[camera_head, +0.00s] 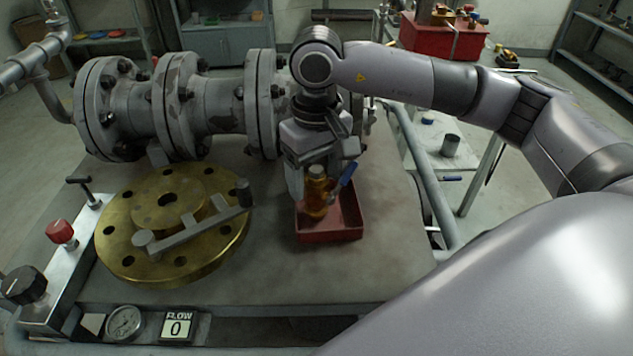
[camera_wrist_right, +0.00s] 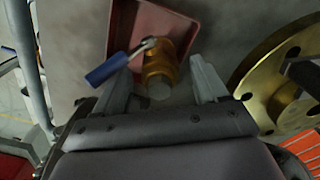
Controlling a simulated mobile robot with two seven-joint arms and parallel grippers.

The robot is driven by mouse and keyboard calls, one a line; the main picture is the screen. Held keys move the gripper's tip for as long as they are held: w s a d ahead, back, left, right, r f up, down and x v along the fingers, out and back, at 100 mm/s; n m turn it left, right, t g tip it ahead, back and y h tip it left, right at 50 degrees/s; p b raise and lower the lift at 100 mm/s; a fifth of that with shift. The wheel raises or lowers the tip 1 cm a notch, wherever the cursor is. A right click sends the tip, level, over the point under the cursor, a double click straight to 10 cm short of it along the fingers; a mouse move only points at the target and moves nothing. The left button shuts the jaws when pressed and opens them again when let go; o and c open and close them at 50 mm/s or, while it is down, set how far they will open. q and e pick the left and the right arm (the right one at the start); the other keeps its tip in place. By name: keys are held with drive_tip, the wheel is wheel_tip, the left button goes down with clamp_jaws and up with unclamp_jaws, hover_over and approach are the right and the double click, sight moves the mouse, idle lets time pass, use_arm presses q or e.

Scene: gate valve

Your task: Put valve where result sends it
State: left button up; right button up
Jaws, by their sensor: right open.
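A small brass valve (camera_head: 317,196) with a blue lever (camera_head: 347,174) stands in a red tray (camera_head: 343,234) on the grey bench. My right gripper (camera_head: 318,172) points down at the valve from above. In the right wrist view its two fingers (camera_wrist_right: 163,82) are apart, with the brass valve (camera_wrist_right: 158,64) between their tips. I see gaps there, and the blue lever (camera_wrist_right: 107,69) sticks out past one finger. A flow display (camera_head: 177,326) at the bench front reads 0. My left gripper is not in view.
A flanged grey pipe (camera_head: 215,105) runs along the bench's back. A large brass flange (camera_head: 135,250) with a grey crank bar lies left of the tray. A red knob (camera_head: 60,231) and a gauge (camera_head: 124,322) are at the left front. A red crate (camera_head: 440,40) stands far behind.

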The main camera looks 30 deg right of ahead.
wheel_tip(320, 180, up, 10)
drive_tip(key=shift+f, duration=0.15)
drive_tip(key=shift+a, duration=0.1)
idle(0.6)
